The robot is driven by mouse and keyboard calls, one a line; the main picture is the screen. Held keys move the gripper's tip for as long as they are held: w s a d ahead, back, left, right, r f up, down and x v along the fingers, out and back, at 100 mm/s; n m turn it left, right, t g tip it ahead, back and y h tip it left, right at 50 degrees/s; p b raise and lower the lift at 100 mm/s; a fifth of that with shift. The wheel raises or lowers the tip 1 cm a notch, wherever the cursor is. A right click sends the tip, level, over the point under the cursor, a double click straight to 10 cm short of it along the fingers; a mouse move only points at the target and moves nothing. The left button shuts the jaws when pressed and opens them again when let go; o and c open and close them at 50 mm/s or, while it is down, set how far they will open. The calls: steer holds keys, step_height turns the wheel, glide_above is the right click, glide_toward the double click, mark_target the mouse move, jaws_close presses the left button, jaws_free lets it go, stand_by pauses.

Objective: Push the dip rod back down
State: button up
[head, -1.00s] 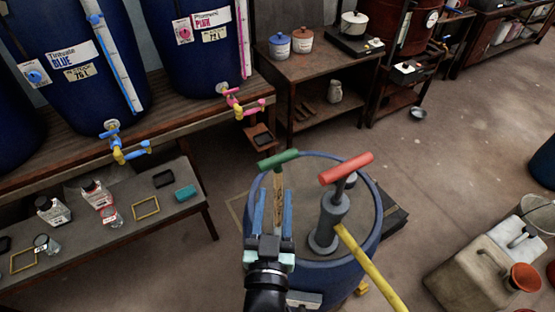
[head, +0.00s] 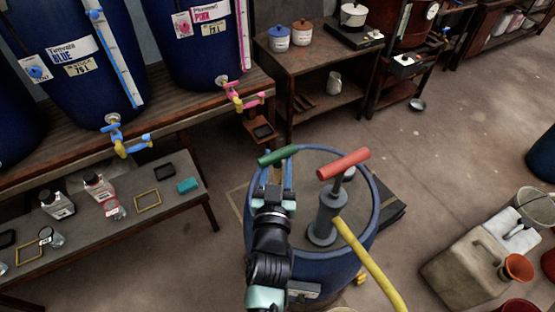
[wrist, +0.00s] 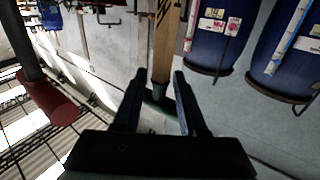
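The dip rod is a flat wooden stick with a green T-handle (head: 278,156). It stands upright out of the blue drum (head: 372,225), its handle well above the lid. My gripper (head: 277,172) is at the rod just under the handle, one blue finger on each side. In the wrist view the wooden rod (wrist: 163,45) and green handle (wrist: 160,105) show between my spread fingers (wrist: 158,80), with gaps at the sides. The gripper looks open. My wrist hides the rod's lower part in the head view.
A grey hand pump (head: 325,215) with a red handle (head: 343,163) and yellow hose (head: 370,265) stands on the drum, close right of my gripper. A low bench (head: 165,215) with bottles is at left. Jerrycans (head: 465,270) stand at right. Floor is clear at upper right.

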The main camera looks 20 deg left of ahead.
jaws_close()
stand_by(1.2)
